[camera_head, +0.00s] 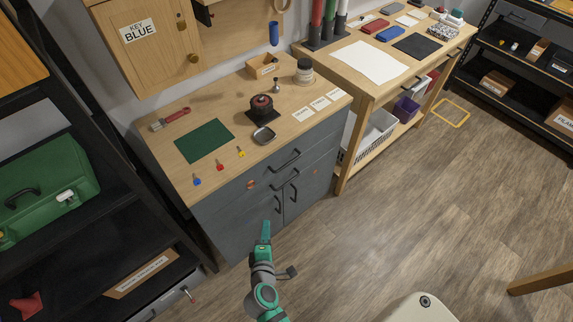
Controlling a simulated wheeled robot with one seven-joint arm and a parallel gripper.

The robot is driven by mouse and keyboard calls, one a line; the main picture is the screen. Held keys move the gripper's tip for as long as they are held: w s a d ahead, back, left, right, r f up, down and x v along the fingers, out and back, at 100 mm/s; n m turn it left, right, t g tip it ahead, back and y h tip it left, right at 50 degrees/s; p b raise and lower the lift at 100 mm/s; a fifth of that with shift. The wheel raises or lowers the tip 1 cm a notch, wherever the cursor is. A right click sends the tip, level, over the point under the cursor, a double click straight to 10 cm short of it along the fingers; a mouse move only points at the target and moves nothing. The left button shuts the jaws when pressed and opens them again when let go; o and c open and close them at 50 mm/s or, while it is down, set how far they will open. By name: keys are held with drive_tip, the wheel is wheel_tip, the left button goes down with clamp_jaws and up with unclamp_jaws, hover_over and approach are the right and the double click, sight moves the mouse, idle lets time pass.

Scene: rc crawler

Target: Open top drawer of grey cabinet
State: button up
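The grey cabinet (232,226) stands against the wall under a wooden top. Its top drawer (262,172) looks shut, and its dark bar handle (285,161) is on the front face. A second dark handle (285,180) sits just below it, with two door handles lower down. A small orange-brown round piece (251,184) shows on the front, left of the handles. My green gripper (265,232) is in front of the cabinet, low in the picture and below the handles, seemingly apart from them. Its fingers are too small to tell whether they are open.
On the cabinet top are a green mat (204,141), a dark red-topped round object (262,107), a small tray (264,135) and a brush (170,119). A wooden workbench (357,95) adjoins at right, a black shelf (95,200) at left.

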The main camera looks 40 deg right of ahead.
drive_tip(key=w+d+r+g+h, duration=0.1)
drive_tip(key=w+d+r+h, duration=0.2)
drive_tip(key=w+d, duration=0.15)
drive_tip(key=g+h, duration=0.3)
drive_tip(key=h, duration=0.1)
approach(285, 167)
drive_tip(key=x, duration=1.1)
drive_tip(key=shift+w+d, duration=0.15)
clamp_jaws()
